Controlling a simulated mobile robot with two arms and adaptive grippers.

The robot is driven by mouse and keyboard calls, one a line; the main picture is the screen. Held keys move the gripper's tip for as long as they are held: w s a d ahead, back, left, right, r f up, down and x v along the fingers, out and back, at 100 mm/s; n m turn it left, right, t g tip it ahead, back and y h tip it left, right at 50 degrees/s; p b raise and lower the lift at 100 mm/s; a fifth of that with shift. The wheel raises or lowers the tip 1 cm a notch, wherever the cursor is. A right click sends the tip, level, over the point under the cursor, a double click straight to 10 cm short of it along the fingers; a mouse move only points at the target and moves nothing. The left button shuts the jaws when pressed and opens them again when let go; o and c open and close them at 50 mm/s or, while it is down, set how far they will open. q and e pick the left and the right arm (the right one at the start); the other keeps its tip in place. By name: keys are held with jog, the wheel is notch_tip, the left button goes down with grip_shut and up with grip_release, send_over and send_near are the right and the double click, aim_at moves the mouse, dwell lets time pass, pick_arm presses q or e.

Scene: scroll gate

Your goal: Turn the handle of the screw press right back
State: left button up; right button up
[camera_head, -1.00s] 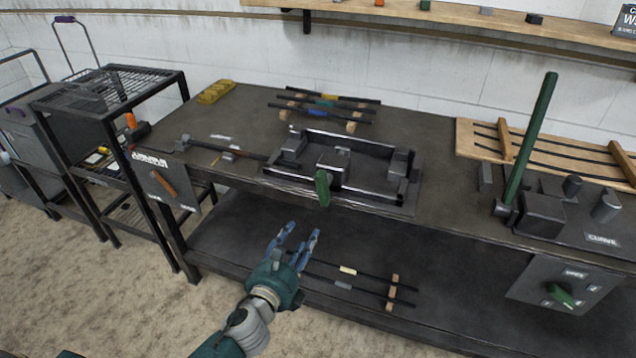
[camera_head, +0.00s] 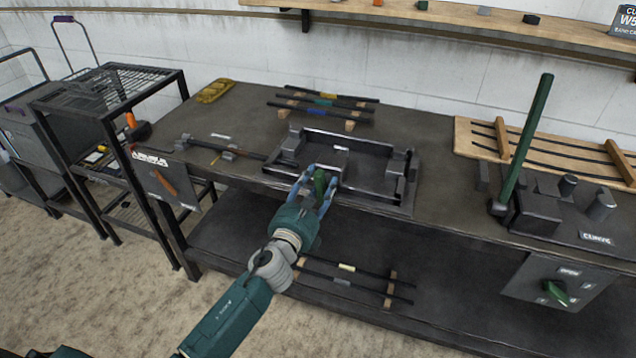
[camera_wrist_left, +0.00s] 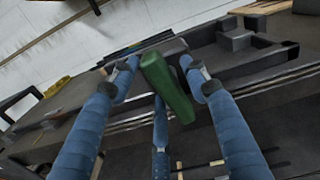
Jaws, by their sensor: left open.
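The screw press (camera_head: 375,168) is a dark metal frame lying on the workbench, with blocks inside it. Its green handle (camera_head: 320,182) sticks out at the front edge of the bench. In the left wrist view the handle (camera_wrist_left: 168,87) is a green bar, somewhat tilted. My left gripper (camera_head: 320,190) is open, with its blue fingers around the handle on both sides. In the left wrist view its fingers (camera_wrist_left: 163,85) stand left, right and below the green bar, and I cannot tell whether any touches it. My right gripper is not in view.
A tall green lever (camera_head: 527,140) stands on a dark fixture at the right. A panel with a green knob (camera_head: 557,292) hangs at the bench's front right. Rods on wooden blocks (camera_head: 323,105) lie behind the press. A lower shelf (camera_head: 240,225) runs beneath.

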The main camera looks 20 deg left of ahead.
pick_arm(q)
jog(key=shift+w, duration=0.1)
grip_shut()
jog(key=shift+n, duration=0.3)
